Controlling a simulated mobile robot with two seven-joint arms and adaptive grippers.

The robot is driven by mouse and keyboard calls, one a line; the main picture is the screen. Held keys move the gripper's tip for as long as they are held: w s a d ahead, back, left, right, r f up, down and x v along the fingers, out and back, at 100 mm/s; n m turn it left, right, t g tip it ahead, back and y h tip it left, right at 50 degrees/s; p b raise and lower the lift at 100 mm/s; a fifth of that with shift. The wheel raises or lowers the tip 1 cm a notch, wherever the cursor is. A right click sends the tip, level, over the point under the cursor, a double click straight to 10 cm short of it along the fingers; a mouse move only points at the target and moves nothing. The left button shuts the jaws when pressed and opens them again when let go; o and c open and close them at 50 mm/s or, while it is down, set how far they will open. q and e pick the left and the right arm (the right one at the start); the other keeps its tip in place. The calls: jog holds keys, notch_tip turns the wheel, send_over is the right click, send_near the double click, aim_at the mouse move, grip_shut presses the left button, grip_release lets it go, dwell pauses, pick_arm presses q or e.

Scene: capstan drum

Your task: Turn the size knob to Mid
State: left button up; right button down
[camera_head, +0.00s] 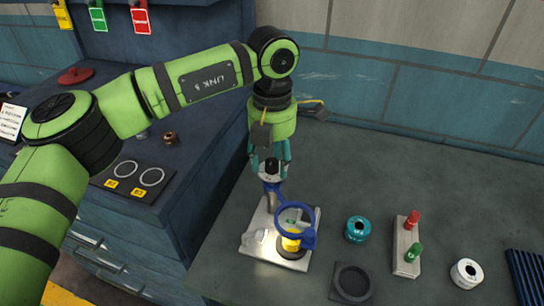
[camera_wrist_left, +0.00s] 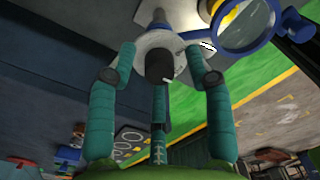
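A dark, stubby cylinder (camera_wrist_left: 159,66), which looks like a knob, sits on a pale round disc between my left gripper's fingers in the wrist view. No size marking such as Mid can be read. My left gripper (camera_head: 269,168) points down over the top of a metal post in the head view. In the wrist view its teal fingers (camera_wrist_left: 160,62) are spread around the dark cylinder, with gaps at the left and right fingers. Contact with the lower finger cannot be told. A blue ring magnifier (camera_head: 276,221) stands just below the gripper, over a pale metal base plate (camera_head: 262,246). My right gripper is not visible.
On the grey bench are a teal ring-shaped part (camera_head: 357,229), a white one (camera_head: 467,273), a dark square holder (camera_head: 352,283) and a block (camera_head: 401,257) with red and green pegs. A blue ribbed tray (camera_head: 525,272) lies at right. The bench behind is clear.

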aim_at(272, 161)
pick_arm(q)
jog(key=shift+r, duration=0.1)
notch_tip(272, 161, up, 12)
dwell(0.5)
